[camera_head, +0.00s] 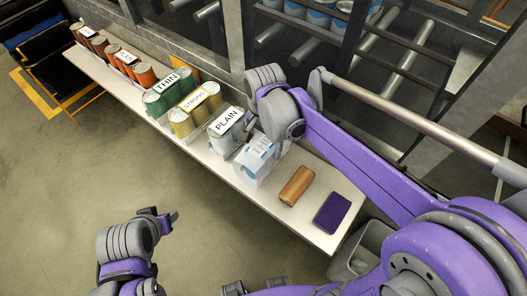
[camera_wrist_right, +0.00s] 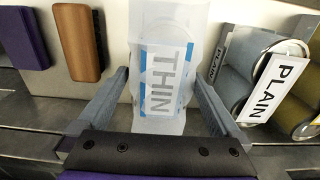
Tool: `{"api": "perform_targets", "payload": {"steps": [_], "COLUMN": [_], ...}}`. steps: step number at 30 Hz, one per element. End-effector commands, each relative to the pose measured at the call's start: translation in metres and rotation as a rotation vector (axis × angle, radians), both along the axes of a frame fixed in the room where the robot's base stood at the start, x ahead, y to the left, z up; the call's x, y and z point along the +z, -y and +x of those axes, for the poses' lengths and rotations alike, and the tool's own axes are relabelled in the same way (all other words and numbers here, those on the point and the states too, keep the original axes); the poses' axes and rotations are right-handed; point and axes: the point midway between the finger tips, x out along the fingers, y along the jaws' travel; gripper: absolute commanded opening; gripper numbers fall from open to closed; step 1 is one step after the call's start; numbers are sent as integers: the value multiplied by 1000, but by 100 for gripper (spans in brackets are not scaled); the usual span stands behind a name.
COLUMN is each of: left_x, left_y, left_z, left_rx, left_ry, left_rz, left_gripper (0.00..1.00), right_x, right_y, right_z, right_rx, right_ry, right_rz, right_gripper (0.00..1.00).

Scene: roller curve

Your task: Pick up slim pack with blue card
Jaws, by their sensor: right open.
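The slim pack with the blue card (camera_head: 258,160) is a translucent white pack standing on the long white table. In the right wrist view its card (camera_wrist_right: 165,82) has blue patches and reads THIN. My right gripper (camera_wrist_right: 161,84) is open, with one finger on each side of the pack in that view and visible space beside it. Whether either finger touches the pack cannot be told. In the head view my right gripper (camera_head: 254,121) hangs just behind the pack, its fingers partly hidden. My left gripper (camera_head: 162,216) is off the table over the floor; its jaw opening is unclear.
Green THIN cans (camera_head: 166,95), yellow STRONG cans (camera_head: 197,107) and grey PLAIN cans (camera_head: 225,135) line the table (camera_head: 265,207) to the left. A brown case (camera_head: 297,186) and a purple case (camera_head: 332,213) lie to the right. A shelf rack stands behind.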

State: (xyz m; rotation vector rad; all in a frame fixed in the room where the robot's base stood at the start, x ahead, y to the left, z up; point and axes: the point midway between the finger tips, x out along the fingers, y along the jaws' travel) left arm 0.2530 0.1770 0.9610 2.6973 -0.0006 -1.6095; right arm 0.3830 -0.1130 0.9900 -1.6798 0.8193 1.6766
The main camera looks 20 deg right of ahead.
Motion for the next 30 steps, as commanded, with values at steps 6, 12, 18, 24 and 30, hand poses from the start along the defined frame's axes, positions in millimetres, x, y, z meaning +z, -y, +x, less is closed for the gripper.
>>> {"api": "perform_targets", "payload": {"steps": [6, 12, 18, 24, 30], "left_x": [0, 1, -1, 0, 0], "left_y": [0, 0, 0, 0, 0], "left_z": [0, 1, 0, 0, 0], "left_rx": [0, 0, 0, 0, 0], "left_ry": [0, 1, 0, 0, 0], "left_rz": [0, 0, 0, 0, 0], "left_gripper": [50, 50, 50, 50, 50], "right_x": [-17, -46, -61, -61, -61], "right_y": [0, -2, -1, -1, -1], "right_z": [1, 1, 1, 1, 1], "right_rx": [0, 0, 0, 0, 0], "right_ry": [1, 0, 0, 0, 1], "right_rz": [0, 0, 0, 0, 1], "right_gripper": [100, 100, 100, 100, 64]}}
